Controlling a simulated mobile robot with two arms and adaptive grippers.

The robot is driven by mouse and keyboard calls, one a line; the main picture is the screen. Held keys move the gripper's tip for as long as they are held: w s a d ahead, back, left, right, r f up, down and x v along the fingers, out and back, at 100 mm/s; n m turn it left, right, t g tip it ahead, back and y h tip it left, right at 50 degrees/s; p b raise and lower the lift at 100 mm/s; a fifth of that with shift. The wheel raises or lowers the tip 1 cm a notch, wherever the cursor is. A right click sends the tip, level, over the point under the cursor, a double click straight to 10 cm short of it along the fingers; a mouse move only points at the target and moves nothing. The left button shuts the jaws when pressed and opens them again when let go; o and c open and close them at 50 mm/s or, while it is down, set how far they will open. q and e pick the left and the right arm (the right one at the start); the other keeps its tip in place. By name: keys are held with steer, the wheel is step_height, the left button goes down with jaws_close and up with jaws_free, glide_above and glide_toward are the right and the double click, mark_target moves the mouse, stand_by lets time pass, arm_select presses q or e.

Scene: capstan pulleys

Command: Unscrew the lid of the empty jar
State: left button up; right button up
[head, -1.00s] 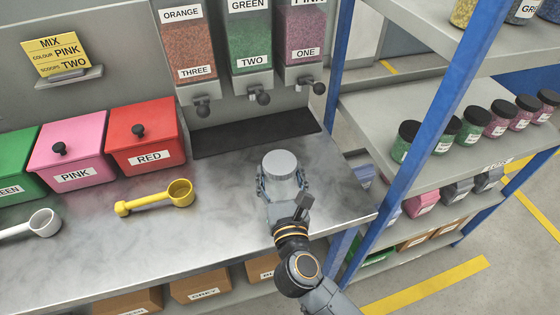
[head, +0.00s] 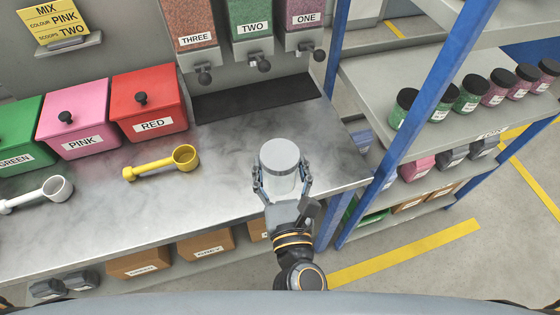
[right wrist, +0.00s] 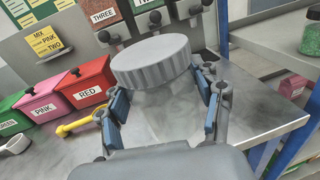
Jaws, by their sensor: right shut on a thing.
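The empty jar (head: 281,180) is clear, with a grey ribbed lid (head: 279,154) on top. It is upright near the right end of the metal counter. My right gripper (head: 282,187) is shut on the jar's body below the lid, one finger on each side. In the right wrist view the lid (right wrist: 151,62) shows large, above the blue-padded fingers (right wrist: 164,112), and the clear jar body (right wrist: 162,110) is between them. Whether the jar's base touches the counter I cannot tell. My left gripper is not in view.
A yellow scoop (head: 160,165) and a white scoop (head: 38,194) lie left on the counter (head: 120,215). Red (head: 150,105), pink (head: 84,120) and green bins stand behind them. Dispensers (head: 250,30) hang above a black mat (head: 254,98). A blue-posted shelf (head: 415,110) with filled jars stands right.

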steer(key=c, duration=0.8)
steer(key=shift+d, duration=0.1)
